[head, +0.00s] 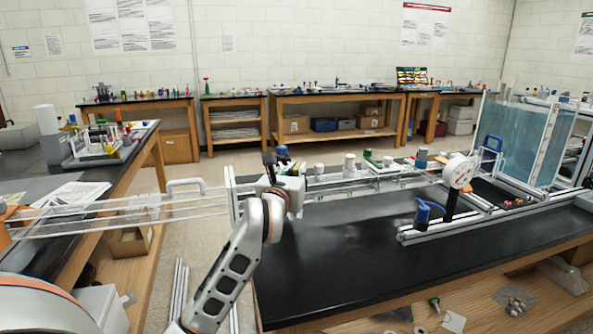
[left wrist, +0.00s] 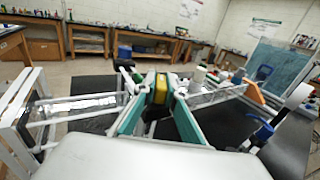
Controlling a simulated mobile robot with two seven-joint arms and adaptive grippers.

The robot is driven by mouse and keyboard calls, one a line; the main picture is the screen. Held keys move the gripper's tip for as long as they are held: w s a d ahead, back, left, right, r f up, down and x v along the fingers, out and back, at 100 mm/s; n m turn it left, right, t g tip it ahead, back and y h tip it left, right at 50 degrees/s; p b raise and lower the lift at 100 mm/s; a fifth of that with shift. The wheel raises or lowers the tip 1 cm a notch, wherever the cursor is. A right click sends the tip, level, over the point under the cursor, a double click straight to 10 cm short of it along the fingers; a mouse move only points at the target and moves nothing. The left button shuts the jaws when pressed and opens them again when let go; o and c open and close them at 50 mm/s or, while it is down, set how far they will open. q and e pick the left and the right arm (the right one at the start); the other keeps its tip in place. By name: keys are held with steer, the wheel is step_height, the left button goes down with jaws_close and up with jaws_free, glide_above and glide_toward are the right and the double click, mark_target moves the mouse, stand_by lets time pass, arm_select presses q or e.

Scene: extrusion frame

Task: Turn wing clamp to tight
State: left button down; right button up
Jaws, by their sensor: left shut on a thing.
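My left gripper (head: 290,184) is over the left end of the black bench, beside the upright of the extrusion frame (head: 233,195). In the left wrist view its two teal-padded fingers are closed on a yellow and black piece (left wrist: 156,92), which stands upright between them. This looks like the wing clamp, but its wings and turn angle are hard to make out. In the head view the gripper body hides most of it. My right gripper is in neither view.
A round white dial (head: 459,173) on a black post and a blue-handled part (head: 425,210) stand on the rails at right. A clear tank (head: 520,140) is behind them. Small jars (head: 350,161) line the bench's back. The black bench top (head: 350,250) in front is clear.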

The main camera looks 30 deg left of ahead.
arm_select(q)
steer(key=c, duration=2.1)
jaws_free()
steer(key=v, duration=1.2)
